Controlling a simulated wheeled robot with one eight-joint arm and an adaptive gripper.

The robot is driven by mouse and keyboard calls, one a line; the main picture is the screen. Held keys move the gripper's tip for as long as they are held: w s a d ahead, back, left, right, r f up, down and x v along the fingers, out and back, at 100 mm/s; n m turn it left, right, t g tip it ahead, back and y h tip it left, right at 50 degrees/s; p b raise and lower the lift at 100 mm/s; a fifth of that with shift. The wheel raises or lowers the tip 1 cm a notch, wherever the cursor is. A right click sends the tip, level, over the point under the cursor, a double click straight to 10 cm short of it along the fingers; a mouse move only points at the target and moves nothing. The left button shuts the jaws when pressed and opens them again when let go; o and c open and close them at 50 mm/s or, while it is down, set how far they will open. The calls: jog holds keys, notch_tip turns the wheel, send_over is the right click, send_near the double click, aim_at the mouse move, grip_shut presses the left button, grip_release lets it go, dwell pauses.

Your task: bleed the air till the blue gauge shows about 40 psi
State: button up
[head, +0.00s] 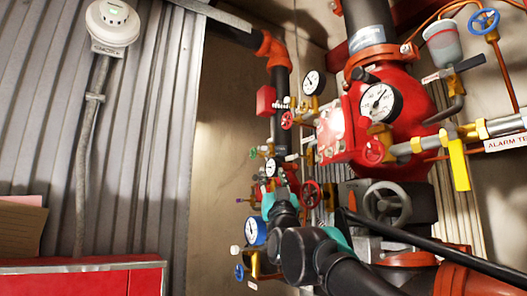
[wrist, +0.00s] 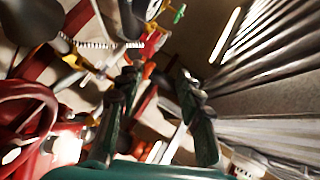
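The blue gauge (head: 256,231) has a blue rim and a pale face, left of my arm in the head view; its needle is too small to read. A small blue valve handle (head: 239,272) sits on the brass fittings just below it. My gripper is open in the wrist view (wrist: 158,88), its two dark fingers apart with no held object visible between them. Red and white pipework shows blurred beyond the fingers. In the head view my arm reaches in from the lower right and hides its fingertips and some pipework behind. A small green handle (wrist: 179,13) shows at the top of the wrist view.
A red valve body (head: 420,120) with a white-faced gauge (head: 381,102) stands at the right. A red handwheel (head: 310,194) and grey handwheel (head: 388,203) are near my arm. A red cabinet (head: 80,280) stands lower left. Bare wall lies left of the pipework.

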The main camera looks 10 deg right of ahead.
aim_at(266, 149)
jog(key=x, duration=1.7)
grip_shut()
